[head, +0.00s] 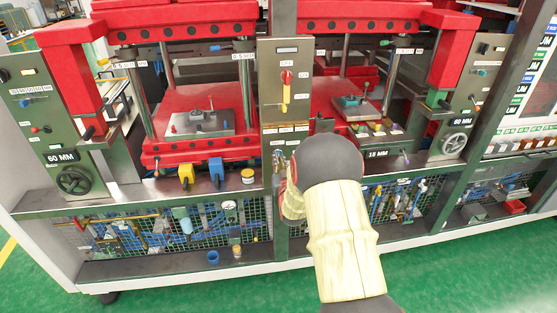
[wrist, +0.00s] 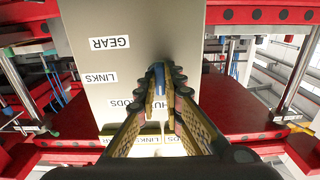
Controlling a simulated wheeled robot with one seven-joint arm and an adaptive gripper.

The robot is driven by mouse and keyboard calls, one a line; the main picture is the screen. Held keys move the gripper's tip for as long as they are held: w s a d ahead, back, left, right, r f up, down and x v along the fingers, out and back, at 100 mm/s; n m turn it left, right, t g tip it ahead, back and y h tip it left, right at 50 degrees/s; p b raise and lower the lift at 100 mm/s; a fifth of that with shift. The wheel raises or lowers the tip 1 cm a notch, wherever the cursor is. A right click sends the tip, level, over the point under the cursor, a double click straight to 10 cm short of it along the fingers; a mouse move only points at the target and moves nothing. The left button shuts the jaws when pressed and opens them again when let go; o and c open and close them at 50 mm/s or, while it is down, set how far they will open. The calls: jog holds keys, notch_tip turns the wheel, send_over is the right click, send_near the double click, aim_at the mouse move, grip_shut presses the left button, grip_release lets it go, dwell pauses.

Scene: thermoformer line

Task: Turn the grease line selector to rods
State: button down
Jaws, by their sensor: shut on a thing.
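The grease line selector shows in the wrist view as a blue handle (wrist: 158,72) on a pale panel (wrist: 120,65). My gripper (wrist: 162,88) is shut on it, with a finger on each side. Most of the selector is hidden by the fingers, so I cannot tell which label it points to. A label ending in ODS (wrist: 134,106) is partly behind the left finger. In the head view my arm covers the selector.
A panel (head: 285,50) with a red knob (head: 286,76) and a yellow lever (head: 285,100) stands between two red presses. Yellow (head: 186,174) and blue (head: 216,170) blocks sit on the ledge left of my arm. Wire mesh (head: 150,235) lies below the ledge.

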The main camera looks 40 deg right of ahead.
jog(key=shift+f+m+b, duration=0.1)
jog(key=shift+m+b, duration=0.9)
jog(key=shift+m, duration=0.3)
jog(key=shift+m+b, duration=1.1)
jog(key=shift+m, duration=0.3)
jog(key=shift+m+b, duration=1.1)
jog(key=shift+m, duration=0.3)
jog(key=c, duration=1.8)
grip_release()
jog(key=shift+c, duration=0.2)
